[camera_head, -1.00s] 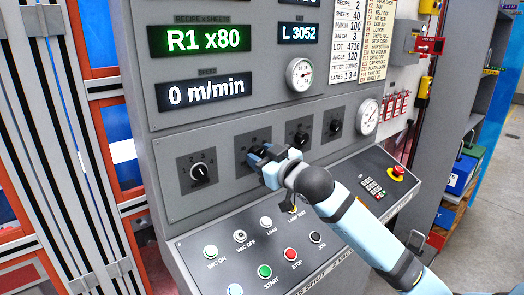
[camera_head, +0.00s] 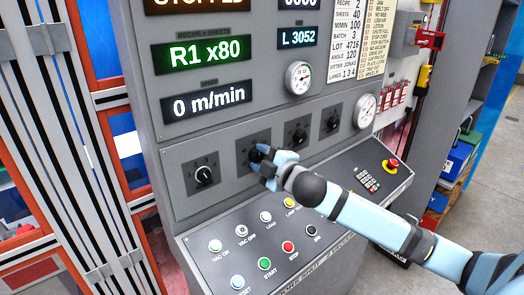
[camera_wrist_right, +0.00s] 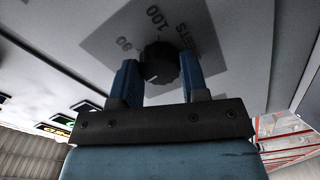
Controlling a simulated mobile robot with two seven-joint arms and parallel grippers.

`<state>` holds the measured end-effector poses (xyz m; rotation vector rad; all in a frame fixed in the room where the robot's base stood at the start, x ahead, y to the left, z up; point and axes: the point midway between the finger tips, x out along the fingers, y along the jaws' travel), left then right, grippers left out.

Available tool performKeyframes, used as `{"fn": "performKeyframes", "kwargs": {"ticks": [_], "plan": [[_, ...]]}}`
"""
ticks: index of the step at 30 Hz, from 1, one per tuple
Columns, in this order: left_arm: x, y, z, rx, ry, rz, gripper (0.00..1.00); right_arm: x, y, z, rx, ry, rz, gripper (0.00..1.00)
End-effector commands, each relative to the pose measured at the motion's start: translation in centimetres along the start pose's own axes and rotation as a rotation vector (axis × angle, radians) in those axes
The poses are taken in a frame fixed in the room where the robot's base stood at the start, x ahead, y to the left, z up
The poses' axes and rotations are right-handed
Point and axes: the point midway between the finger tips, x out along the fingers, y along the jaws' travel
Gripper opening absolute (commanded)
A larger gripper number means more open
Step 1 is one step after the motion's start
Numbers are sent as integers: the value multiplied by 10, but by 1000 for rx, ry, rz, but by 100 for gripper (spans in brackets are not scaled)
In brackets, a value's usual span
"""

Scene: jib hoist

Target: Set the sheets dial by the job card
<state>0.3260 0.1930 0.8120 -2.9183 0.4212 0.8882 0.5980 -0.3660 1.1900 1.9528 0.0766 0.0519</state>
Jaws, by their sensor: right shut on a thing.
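The sheets dial (camera_head: 256,152) is the second dial from the left on the grey panel, mostly hidden by my right gripper (camera_head: 262,158). In the right wrist view the dial's black knob (camera_wrist_right: 161,63) sits between the two blue fingers of my right gripper (camera_wrist_right: 158,78), which is shut on it. The dial plate shows "100", another number and part of "SHEETS". The job card (camera_head: 346,40) reads recipe 2, sheets 40, m/min 100, batch 3. The green display (camera_head: 204,52) reads "R1 x80". My left gripper is out of view.
Another dial (camera_head: 203,175) is to the left and two more (camera_head: 299,137) are to the right. Below are several push buttons (camera_head: 288,246), a keypad (camera_head: 368,181) and a red emergency stop (camera_head: 392,164). A speed display (camera_head: 206,102) reads "0 m/min".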

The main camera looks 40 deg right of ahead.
Motion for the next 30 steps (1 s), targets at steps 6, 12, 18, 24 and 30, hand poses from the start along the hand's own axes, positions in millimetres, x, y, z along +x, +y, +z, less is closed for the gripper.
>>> {"fn": "performKeyframes", "kwargs": {"ticks": [6,12,18,24,30], "plan": [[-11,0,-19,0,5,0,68,0,3,-1,-207,0,-1,17],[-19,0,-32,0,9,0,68,0,4,-1,-396,0,-1,17],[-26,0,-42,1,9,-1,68,0,3,-1,-576,0,0,17],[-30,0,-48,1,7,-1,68,0,3,-1,-726,0,1,17],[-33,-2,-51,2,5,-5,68,0,2,-1,-830,0,1,17]]}}
